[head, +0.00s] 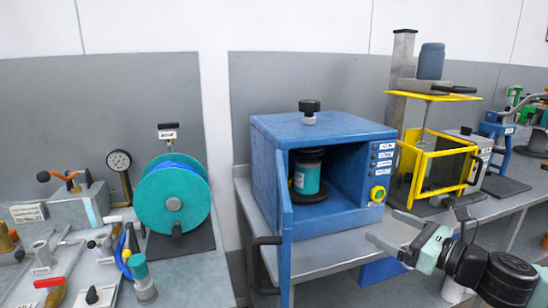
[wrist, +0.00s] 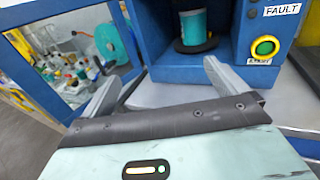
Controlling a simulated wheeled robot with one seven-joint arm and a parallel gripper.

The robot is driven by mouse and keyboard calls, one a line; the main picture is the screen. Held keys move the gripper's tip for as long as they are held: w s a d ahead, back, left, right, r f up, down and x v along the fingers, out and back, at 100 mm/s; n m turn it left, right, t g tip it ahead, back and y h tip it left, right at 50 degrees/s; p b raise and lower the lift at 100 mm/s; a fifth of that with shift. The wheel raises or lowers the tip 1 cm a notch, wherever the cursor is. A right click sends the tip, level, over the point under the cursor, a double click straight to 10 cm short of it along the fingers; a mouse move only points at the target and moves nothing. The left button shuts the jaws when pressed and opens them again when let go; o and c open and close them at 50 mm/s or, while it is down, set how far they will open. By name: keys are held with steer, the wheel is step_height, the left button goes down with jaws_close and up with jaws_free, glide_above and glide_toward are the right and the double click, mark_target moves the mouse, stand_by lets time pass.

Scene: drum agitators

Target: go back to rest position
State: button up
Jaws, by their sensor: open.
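My gripper (head: 385,227) is in front of the right part of the blue cabinet machine (head: 262,190), above the bench's front edge. In the wrist view my gripper (wrist: 160,82) shows two grey fingers spread apart with nothing between them. The cabinet's door (head: 284,225) stands open, swung toward me. Inside the cabinet a teal can (head: 307,178) stands upright on a dark round base, with a black piece above it. The can also shows beyond my fingers in the wrist view (wrist: 194,27), apart from them.
A yellow guarded mixer (head: 436,168) stands right of the cabinet, close to my arm. A teal reel (head: 173,200) and several fittings and tools cover the left bench. A black door handle (head: 266,265) sticks out left of the open door. Bare bench (head: 330,250) lies before the cabinet.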

steer(key=s+a+f+n+g, duration=1)
steer(key=s+a+n+g, duration=0.2)
steer(key=s+a+n, duration=0.2)
steer(key=s+d+f+n+g+h, duration=0.1)
steer(key=s+f+n+g+h, duration=0.35)
steer(key=s+n, duration=0.4)
steer(key=s+d+r+n+t+h, duration=0.1)
steer(key=s+r+n+h, duration=0.1)
steer(key=r+n, duration=0.4)
steer(key=s+d+r+n+t+h, duration=0.1)
steer(key=s+r+n+h, duration=0.2)
steer(key=r+n, duration=0.4)
step_height(320, 180, up, 2)
steer(key=shift+s+r+t+h, duration=0.1)
steer(key=shift+s+t+h, duration=0.25)
steer(key=shift+h, duration=0.4)
steer(key=shift+w, duration=0.1)
